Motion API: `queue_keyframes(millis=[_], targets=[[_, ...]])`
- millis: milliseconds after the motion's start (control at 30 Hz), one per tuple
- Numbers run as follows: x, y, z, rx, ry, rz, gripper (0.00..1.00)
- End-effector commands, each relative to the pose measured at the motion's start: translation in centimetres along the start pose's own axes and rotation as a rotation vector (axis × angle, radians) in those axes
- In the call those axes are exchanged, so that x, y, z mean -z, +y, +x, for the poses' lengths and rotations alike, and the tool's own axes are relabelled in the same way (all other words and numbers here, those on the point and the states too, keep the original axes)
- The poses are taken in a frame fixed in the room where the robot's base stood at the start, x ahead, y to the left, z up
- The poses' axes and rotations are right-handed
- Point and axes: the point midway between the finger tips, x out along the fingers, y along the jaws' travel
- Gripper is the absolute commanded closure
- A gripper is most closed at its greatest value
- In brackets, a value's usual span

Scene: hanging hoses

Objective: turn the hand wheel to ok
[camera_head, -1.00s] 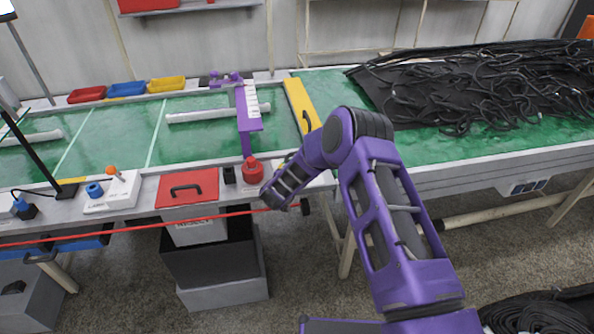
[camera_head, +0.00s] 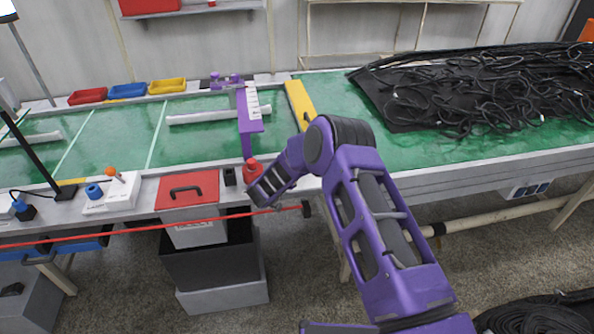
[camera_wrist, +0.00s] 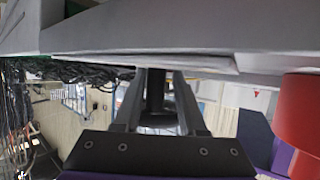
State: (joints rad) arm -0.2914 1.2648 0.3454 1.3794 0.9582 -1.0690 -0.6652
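My gripper (camera_head: 262,192) is at the table's front edge, beside a red round knob (camera_head: 251,170) on a dark base. In the wrist view, its two fingers (camera_wrist: 157,95) stand apart, with a dark post-like shape showing in the gap; I cannot tell whether it lies between the fingers or behind them. The red knob fills the right edge of the wrist view (camera_wrist: 300,115), beside the fingers. I cannot make out a hand wheel or an "ok" mark for certain. A small dark round part (camera_head: 306,209) sits at the table's front edge, right of the gripper.
A red-lidded box (camera_head: 188,190) with a black handle is left of the gripper. A red cord (camera_head: 120,231) runs along the table front. A purple bracket (camera_head: 249,123) stands behind. Black hoses (camera_head: 470,85) lie at right. The green belt (camera_head: 120,135) is mostly clear.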

Motion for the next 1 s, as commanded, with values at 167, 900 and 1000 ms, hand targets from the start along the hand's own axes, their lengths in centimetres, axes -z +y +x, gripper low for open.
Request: queue_keyframes(millis=[167, 900, 1000], targets=[[1.6, 0.1, 0.2, -0.006, 0.028, 0.007, 0.22], [1.1, -0.1, -3.8, -0.001, 0.017, 0.003, 0.00], [1.1, 0.0, -6.3, -0.002, 0.017, 0.002, 0.00]])
